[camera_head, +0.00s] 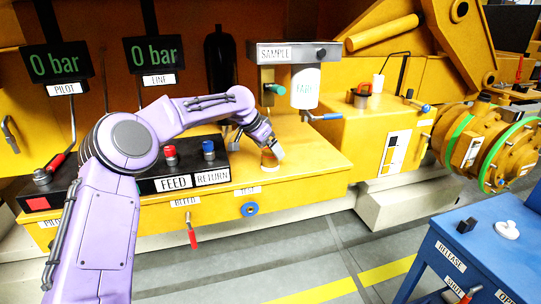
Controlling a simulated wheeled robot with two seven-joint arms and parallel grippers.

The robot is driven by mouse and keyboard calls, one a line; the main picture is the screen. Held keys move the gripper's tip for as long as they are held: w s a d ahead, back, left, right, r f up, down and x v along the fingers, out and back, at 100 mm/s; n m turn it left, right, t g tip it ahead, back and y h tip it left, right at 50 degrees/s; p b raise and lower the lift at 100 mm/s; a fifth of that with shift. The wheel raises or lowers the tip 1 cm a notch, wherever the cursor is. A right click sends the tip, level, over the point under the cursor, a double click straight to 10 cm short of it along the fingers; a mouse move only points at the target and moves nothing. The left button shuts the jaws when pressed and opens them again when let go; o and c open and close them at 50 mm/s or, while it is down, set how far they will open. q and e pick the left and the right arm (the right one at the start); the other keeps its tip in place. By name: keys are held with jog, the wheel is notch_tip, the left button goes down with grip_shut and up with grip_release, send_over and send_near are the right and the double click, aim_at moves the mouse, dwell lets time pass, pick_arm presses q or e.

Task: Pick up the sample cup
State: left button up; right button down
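A small amber-brown cup-like object (269,158), likely the sample cup, stands on the yellow block's top below the SAMPLE bracket (294,53). My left gripper (272,152) points down at it and partly hides it. I cannot tell whether the fingers are around it, beside it or touching it, nor how far they are apart. A white cylinder (305,88) with green lettering hangs under the bracket, above and to the right of my gripper. My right gripper is not in view.
The black FEED/RETURN block (180,180) with red and blue knobs is left of the cup. A green-tipped fitting (275,89) and a blue-handled lever (325,117) hang near the bracket. A blue cart (460,255) stands at lower right. The grey floor between is clear.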

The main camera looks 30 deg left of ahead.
pick_arm(q)
jog(key=shift+x, duration=1)
jog(key=shift+s+a, duration=0.1)
jog(key=shift+a, duration=0.1)
jog(key=shift+d+r, duration=0.1)
jog(key=c, duration=1.2)
